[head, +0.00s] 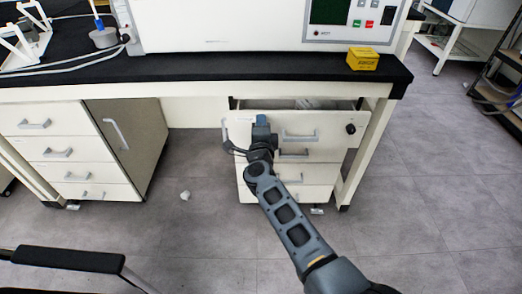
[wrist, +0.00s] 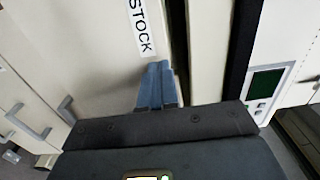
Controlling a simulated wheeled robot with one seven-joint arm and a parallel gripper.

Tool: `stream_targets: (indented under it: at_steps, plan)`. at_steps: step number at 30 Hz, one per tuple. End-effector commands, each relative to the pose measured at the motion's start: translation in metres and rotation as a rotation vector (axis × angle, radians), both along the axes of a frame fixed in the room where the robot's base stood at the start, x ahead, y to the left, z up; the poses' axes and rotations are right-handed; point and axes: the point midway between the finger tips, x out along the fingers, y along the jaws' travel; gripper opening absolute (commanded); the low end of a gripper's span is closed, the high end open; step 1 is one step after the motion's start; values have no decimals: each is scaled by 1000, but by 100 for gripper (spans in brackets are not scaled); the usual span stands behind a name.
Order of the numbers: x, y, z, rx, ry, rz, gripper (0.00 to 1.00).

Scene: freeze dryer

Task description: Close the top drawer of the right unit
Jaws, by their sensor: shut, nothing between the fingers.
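The right unit (head: 288,192) is a cream drawer cabinet under the bench in the head view. Its top drawer (head: 331,132) is pulled out, with a gap at its top showing the inside and something pale in it. The drawer front has a grey handle (head: 300,136) and a dark round lock. My gripper (head: 262,120) is at the left part of this front, left of the handle. In the wrist view the blue fingers (wrist: 157,86) are together and empty, close to a cream panel (wrist: 85,50) with a "STOCK" label (wrist: 142,26). I cannot tell whether they touch it.
The black bench top (head: 220,66) overhangs the drawer and carries a white machine (head: 220,25) and a yellow box (head: 362,59). A left cabinet (head: 65,150) stands apart. A dark chair part (head: 65,260) is at lower left. The floor at right is clear.

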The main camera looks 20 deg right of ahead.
Motion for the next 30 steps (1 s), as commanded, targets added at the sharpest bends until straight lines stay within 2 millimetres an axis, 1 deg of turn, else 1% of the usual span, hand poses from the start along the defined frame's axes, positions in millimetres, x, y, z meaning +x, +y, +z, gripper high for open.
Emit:
stream_targets:
  at_steps: [1,6,12,19,30]
  plan:
    - [13,-3,-6,2,-3,-2,0]
    - [43,-12,-5,1,-1,-1,0]
    - [65,-17,-3,0,0,0,0]
    - [74,-20,0,1,1,1,0]
    - [76,-22,2,1,0,1,0]
